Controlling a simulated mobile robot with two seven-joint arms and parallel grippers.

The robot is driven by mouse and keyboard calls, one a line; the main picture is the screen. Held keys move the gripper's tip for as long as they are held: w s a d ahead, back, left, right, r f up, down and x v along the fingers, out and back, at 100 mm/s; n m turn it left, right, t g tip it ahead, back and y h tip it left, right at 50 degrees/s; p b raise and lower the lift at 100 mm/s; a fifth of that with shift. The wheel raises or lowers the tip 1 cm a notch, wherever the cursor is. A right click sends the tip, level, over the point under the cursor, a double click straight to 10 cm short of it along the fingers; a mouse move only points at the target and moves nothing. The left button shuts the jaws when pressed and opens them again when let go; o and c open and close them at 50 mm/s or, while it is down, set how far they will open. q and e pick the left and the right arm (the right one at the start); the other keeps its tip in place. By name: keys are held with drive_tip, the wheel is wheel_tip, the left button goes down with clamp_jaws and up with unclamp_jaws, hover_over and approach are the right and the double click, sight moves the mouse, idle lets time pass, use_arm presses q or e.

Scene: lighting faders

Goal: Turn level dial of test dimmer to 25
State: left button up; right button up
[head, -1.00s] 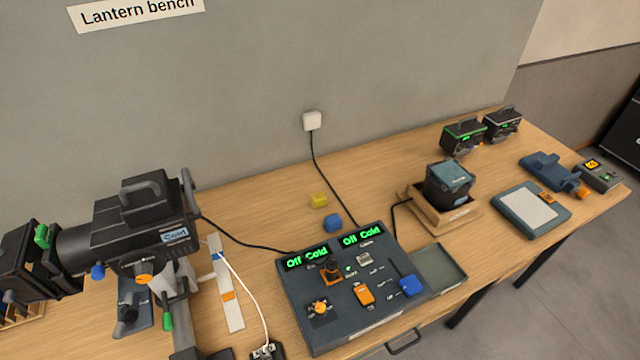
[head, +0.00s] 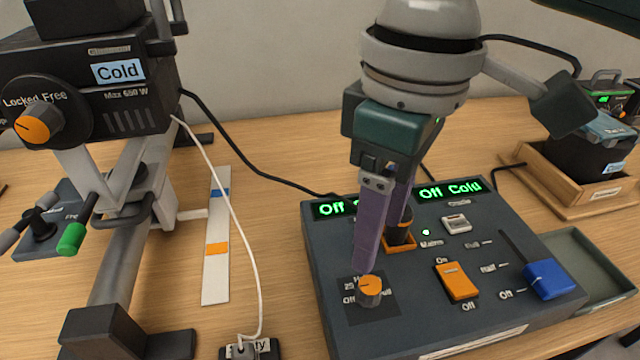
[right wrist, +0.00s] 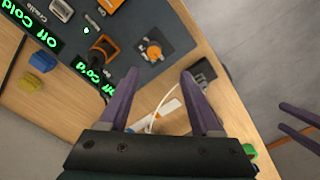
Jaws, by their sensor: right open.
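The test dimmer is a dark console (head: 330,240) on the bench with green displays reading "Off" and "Cold". Its level dial (head: 369,290) is an orange knob on a black plate at the front left corner; the scale around it is partly covered, and its exact setting is hard to read. My right gripper (head: 382,246) is open and empty, pointing down, with one finger just above and behind the dial. In the right wrist view the dial (right wrist: 154,50) lies beyond the gap between the fingertips. My left gripper (right wrist: 302,127) shows at that view's right edge, fingers apart, over the floor.
An orange-based black knob (head: 400,235) stands behind the fingers. An orange rocker switch (head: 457,281) and a blue fader (head: 549,279) are to the right. A lantern (head: 90,80) on a stand and a white cable (head: 240,235) are left of the console.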

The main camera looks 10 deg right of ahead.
sight(370, 284)
drive_tip(key=f, duration=0.7)
drive_tip(key=f+b, duration=0.1)
drive_tip(key=f, duration=0.2)
drive_tip(key=shift+w+d+f, duration=0.25)
drive_tip(key=shift+w, duration=0.15)
clamp_jaws()
